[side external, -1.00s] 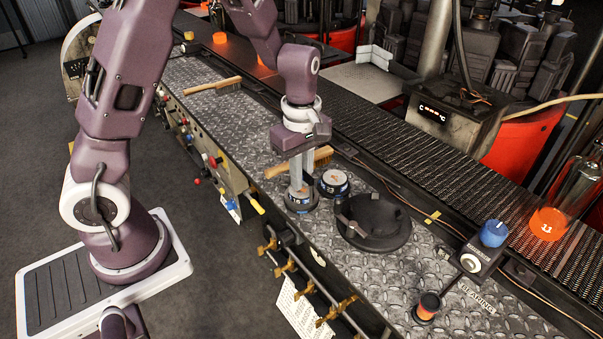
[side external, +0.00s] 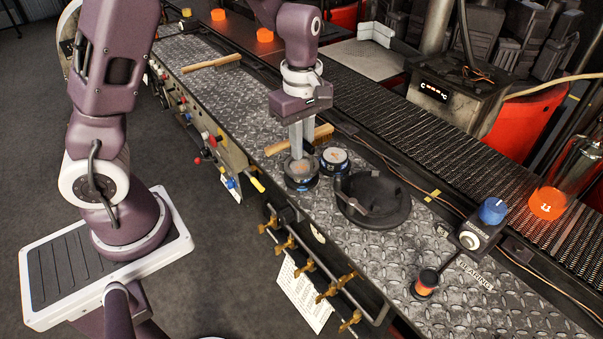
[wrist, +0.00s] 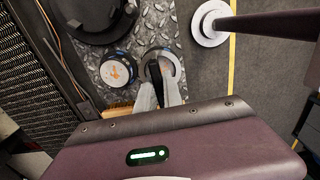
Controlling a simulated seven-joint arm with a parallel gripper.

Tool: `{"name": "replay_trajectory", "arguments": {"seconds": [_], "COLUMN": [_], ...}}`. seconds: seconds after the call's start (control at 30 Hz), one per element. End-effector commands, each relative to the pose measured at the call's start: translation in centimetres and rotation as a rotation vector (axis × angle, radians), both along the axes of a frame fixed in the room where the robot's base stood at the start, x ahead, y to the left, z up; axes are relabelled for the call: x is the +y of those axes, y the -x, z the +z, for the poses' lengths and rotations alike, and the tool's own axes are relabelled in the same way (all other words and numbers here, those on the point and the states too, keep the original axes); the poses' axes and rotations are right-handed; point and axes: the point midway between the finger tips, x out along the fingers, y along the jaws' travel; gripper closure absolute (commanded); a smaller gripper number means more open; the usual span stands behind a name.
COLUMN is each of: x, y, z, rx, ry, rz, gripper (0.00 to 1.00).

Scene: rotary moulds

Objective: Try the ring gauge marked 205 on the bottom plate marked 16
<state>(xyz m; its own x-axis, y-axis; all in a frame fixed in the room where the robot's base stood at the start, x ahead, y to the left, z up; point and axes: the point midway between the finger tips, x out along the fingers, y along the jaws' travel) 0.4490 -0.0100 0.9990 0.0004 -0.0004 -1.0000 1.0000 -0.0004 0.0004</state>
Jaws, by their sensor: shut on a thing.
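My gripper (side external: 301,152) points straight down, its fingers shut on a dark-rimmed round piece, which I take to be the ring gauge (side external: 290,168). The piece stands at the left of a pair of round items on the diamond-plate bench. Numbers 205 and 16 are not readable.
A large black round mould part (side external: 400,212) stands close on the right. A wooden brush (side external: 322,132) lies behind the fingers, and another (side external: 212,62) lies farther back. A blue knob (side external: 493,209) stands at the right. A dark conveyor (side external: 430,135) runs behind the bench.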

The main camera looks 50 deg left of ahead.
Motion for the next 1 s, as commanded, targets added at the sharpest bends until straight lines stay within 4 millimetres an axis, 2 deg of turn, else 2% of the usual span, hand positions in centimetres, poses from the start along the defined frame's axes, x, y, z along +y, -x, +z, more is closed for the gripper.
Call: {"name": "replay_trajectory", "arguments": {"seconds": [1.0], "x": [0.0], "y": [0.0], "z": [5.0], "rx": [-0.001], "ry": [0.000], "rz": [0.000], "gripper": [1.00]}}
